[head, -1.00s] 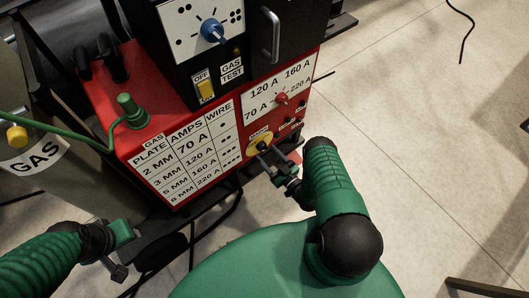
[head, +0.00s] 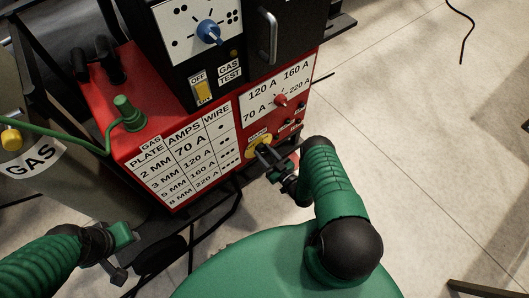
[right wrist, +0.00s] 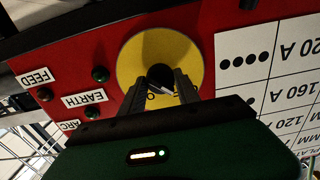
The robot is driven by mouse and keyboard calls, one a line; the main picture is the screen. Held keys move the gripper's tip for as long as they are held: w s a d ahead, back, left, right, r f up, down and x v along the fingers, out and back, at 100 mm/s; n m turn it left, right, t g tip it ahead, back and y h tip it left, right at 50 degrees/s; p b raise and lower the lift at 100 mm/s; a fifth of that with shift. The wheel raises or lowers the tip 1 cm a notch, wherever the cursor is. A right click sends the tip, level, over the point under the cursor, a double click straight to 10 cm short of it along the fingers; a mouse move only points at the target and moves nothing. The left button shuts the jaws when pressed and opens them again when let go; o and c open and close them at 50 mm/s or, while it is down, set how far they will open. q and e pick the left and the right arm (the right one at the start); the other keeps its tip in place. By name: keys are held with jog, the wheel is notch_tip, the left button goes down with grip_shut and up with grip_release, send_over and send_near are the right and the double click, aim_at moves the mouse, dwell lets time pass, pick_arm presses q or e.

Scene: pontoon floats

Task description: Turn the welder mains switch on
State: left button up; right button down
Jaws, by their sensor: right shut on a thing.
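The welder mains switch is a yellow round plate (head: 252,153) with a black knob, low on the red front of the welder (head: 285,121). In the right wrist view the yellow plate (right wrist: 140,55) is close and the black knob (right wrist: 160,75) sits at its middle, with a pale mark beside it. My right gripper (head: 264,151) is at the switch, and in the right wrist view its two dark fingers (right wrist: 166,91) are shut on the knob. They hide part of the plate's lettering. My left gripper (head: 120,252) is low at the left, away from the switch; its jaws are unclear.
Above are a blue dial (head: 209,32), a yellow OFF rocker (head: 203,91) and a red amps knob (head: 281,99). A gas cylinder (head: 40,165) stands left with a green hose. The floor at right is mostly clear.

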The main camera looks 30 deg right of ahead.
jog(key=shift+f+m, duration=0.1)
jog(key=shift+m, duration=0.2)
jog(key=m+b, duration=0.2)
jog(key=m, duration=0.6)
jog(key=shift+s, duration=0.1)
jog(key=m+b, duration=0.2)
jog(key=m, duration=0.7)
jog(key=shift+b, duration=0.3)
jog(key=shift+m, duration=0.3)
jog(key=c, duration=1.2)
grip_release()
jog(key=o, duration=0.3)
jog(key=shift+d, duration=0.1)
